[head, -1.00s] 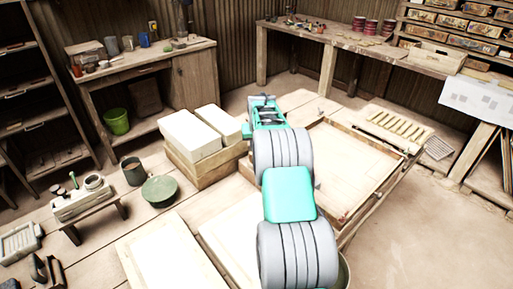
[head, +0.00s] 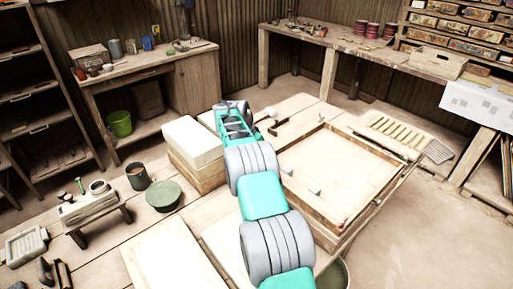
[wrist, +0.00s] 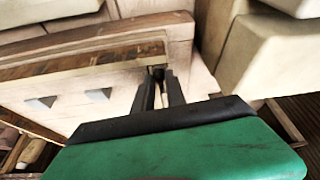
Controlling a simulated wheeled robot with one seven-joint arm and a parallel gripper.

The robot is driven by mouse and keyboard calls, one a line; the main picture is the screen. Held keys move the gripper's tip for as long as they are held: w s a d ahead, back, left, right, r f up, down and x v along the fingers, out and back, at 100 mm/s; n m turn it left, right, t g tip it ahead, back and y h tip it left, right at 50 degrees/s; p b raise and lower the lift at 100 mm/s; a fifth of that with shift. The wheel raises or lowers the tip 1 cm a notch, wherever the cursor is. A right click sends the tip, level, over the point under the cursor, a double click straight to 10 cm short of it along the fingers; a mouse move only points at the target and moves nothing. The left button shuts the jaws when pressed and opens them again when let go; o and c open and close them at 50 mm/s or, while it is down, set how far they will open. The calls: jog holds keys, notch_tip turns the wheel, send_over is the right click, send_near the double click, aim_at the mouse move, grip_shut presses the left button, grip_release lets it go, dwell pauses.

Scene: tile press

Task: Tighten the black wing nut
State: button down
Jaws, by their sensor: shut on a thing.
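The black wing nut (wrist: 157,72) is a small dark shape at the end of the wooden frame's bar in the wrist view, mostly covered by my fingertips. My gripper (wrist: 160,84) has its two dark fingers close together and shut on it. A pale streak shows between the fingers. The wooden frame (head: 343,229) of the press lies flat on the low platform, with two small grey wedge-shaped pieces on its pale bed, one (wrist: 41,103) further left than the other (wrist: 99,95). In the head view my arm hides the fingertips and the nut.
Pale blocks (head: 193,140) are stacked left of my arm, and they loom close at the right in the wrist view. A dark-handled tool (head: 280,128) lies beyond the frame. A slatted rack (head: 390,132) stands at the right. A green bowl (head: 163,194) is at left.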

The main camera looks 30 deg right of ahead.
jog(key=shift+m+p, duration=0.6)
jog(key=c, duration=1.4)
grip_release()
jog(key=shift+o, duration=0.2)
jog(key=v, duration=0.7)
jog(key=shift+a+r, duration=0.25)
jog(key=shift+r, duration=0.1)
jog(key=shift+w, duration=0.15)
